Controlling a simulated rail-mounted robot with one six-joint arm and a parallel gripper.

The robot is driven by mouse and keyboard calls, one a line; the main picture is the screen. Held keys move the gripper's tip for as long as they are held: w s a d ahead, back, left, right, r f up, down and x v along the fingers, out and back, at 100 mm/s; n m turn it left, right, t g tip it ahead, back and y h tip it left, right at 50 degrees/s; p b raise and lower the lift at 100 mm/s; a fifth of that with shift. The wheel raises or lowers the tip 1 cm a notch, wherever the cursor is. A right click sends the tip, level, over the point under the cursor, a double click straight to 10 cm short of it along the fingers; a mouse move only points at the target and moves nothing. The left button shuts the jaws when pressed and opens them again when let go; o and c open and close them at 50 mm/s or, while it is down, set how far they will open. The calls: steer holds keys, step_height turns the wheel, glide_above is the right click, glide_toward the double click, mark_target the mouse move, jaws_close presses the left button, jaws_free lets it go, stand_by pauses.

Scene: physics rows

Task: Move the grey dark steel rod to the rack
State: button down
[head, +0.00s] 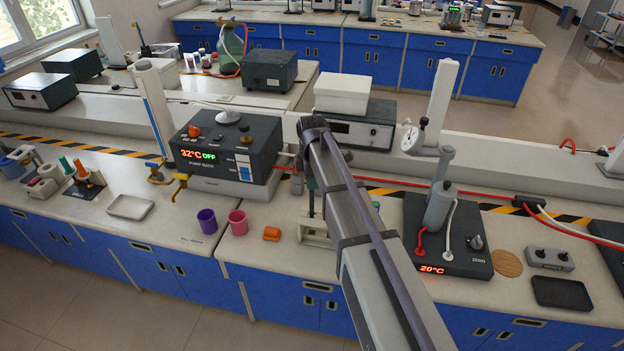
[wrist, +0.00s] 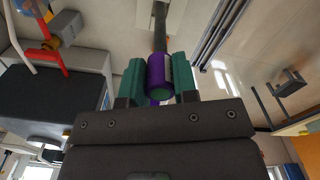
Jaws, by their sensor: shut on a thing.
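In the wrist view my gripper (wrist: 159,82) is shut on a rod with its green finger pads. The rod has a dark grey shaft (wrist: 160,32) and a purple end section (wrist: 158,72) between the pads. The shaft points away from the gripper toward a pale surface, and I cannot tell whether its far end touches anything. In the head view my arm hides most of the gripper and the rod. A pale, low frame (head: 316,238), seemingly the rack, stands on the bench just left of my arm, partly hidden by it.
A purple cup (head: 207,221), a pink cup (head: 238,222) and an orange piece (head: 271,233) stand left of the frame. A water bath (head: 225,150) is behind them. A stirrer unit (head: 447,240) with hoses stands close right of my arm. A red hose crosses behind.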

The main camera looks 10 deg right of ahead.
mark_target(312, 196)
steer(key=shift+f+b, duration=0.45)
steer(key=shift+f, duration=0.2)
steer(key=shift+f+b, duration=1.5)
steer(key=shift+f+b, duration=1.45)
steer(key=shift+f, duration=0.05)
steer(key=shift+c, duration=2.1)
jaws_free()
steer(key=shift+r, duration=0.15)
